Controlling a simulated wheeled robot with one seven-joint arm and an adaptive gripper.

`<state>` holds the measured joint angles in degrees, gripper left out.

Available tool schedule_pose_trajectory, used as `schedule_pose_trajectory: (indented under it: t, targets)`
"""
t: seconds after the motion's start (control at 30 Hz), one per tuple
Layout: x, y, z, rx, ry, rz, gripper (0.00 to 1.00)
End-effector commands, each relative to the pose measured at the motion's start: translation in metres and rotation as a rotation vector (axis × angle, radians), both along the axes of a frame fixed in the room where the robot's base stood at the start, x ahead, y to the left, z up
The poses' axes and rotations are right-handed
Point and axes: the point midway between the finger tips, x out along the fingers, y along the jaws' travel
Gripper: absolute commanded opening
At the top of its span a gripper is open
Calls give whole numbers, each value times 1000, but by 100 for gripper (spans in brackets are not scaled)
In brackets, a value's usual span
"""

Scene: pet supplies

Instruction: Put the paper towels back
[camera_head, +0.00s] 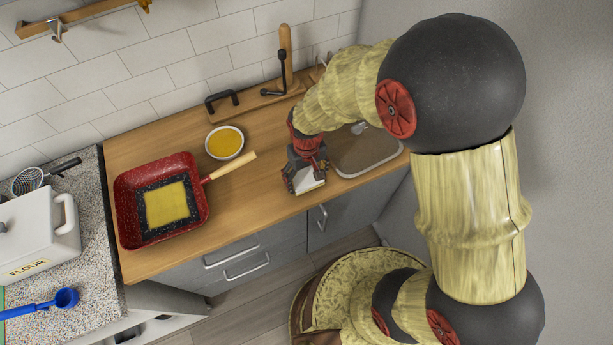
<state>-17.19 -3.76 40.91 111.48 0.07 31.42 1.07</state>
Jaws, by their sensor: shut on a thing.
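My gripper (305,166) is over the front part of the wooden counter, just left of the sink. It is shut on a small white object (309,183), which looks like the paper towels. The gripper covers much of it, and I cannot tell whether it touches the counter. Behind the gripper, an upright wooden post (286,52) rises from a wooden base near the tiled wall; I cannot tell whether it is a towel holder.
A red square pan (128,195) with a yellow sheet inside and a bowl of yellow content (225,142) stand left of my gripper. A white flour canister (35,230) stands on the speckled counter.

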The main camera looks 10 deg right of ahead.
Motion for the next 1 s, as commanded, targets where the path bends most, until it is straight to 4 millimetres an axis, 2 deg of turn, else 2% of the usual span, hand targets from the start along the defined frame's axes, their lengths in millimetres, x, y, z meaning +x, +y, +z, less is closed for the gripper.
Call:
schedule_pose_trajectory:
  t: [0.27, 0.3, 0.57, 0.87, 1.0]
  targets:
    - [0, 0, -3, 0, 0, 0, 48]
    - [0, 0, -2, 0, -1, 0, 74]
    - [0, 0, -2, 0, -1, 0, 89]
    - [0, 0, -2, 0, -1, 0, 90]
    - [1, 0, 5, 1, -3, 0, 90]
